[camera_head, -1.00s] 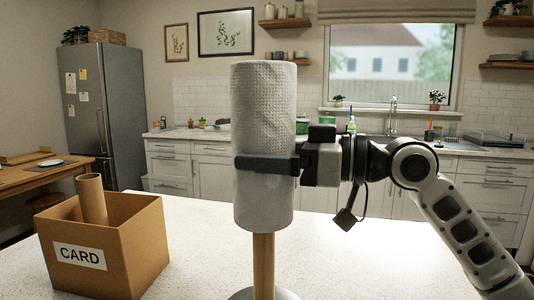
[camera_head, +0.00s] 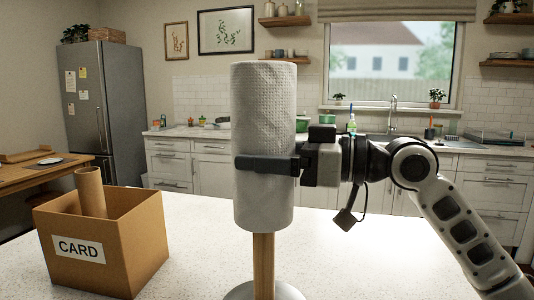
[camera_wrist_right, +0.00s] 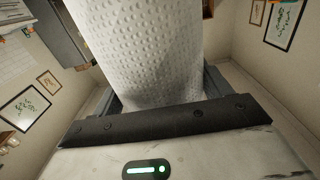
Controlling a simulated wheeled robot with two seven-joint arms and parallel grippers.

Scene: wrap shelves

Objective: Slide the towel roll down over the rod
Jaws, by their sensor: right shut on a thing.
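The white towel roll (camera_head: 264,110) is upright in the middle of the head view. My right gripper (camera_head: 268,164) is shut around the roll below its mid-height, coming from the right. The roll also fills the middle of the right wrist view (camera_wrist_right: 145,55), between the fingers. The wooden rod (camera_head: 264,262) stands upright right under the roll, on a round metal base (camera_head: 290,292) cut by the bottom edge. The rod lines up with the roll's lower end; its upper part is hidden by the roll. A stretch of bare rod shows between roll and base. My left gripper is not in view.
A cardboard box (camera_head: 140,240) marked CARD stands at left on the white speckled counter (camera_head: 205,270), with a cardboard tube (camera_head: 90,190) in it. The counter around the base is clear. Fridge, cabinets and window are far behind.

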